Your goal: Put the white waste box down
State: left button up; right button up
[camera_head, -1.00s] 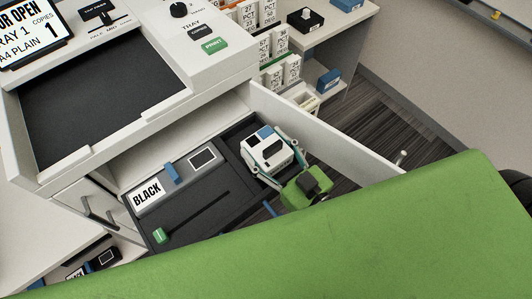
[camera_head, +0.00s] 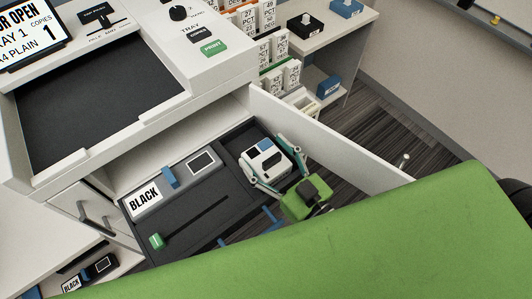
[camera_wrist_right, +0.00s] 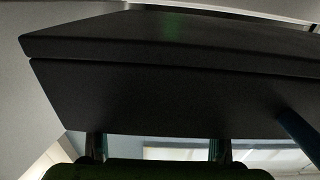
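The white waste box (camera_head: 266,161), with a blue patch and a dark patch on top, sits upright in the dark bay (camera_head: 234,145) at the right of the pulled-out unit. My right gripper (camera_head: 264,154) reaches in from the lower right. Its teal fingers stand spread on either side of the box and look open. Finger contact and the box's underside are hidden. In the right wrist view, the two fingers (camera_wrist_right: 158,148) show at the bottom below a large dark surface. My left gripper is not in view.
The black cartridge unit (camera_head: 190,205), labelled BLACK, lies left of the bay. A white open door panel (camera_head: 330,140) stands right of it. The copier (camera_head: 150,60) rises behind. My green body part covers the foreground. A side table (camera_head: 325,35) holds small boxes.

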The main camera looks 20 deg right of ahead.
jog(key=shift+s+f, duration=0.2)
jog(key=shift+f, duration=0.4)
jog(key=shift+s+r, duration=0.1)
jog(key=shift+r, duration=0.45)
jog(key=b+v, duration=0.2)
jog(key=v, duration=0.9)
jog(key=shift+s+r, duration=0.25)
jog(key=shift+r, duration=0.2)
jog(key=shift+d, duration=0.15)
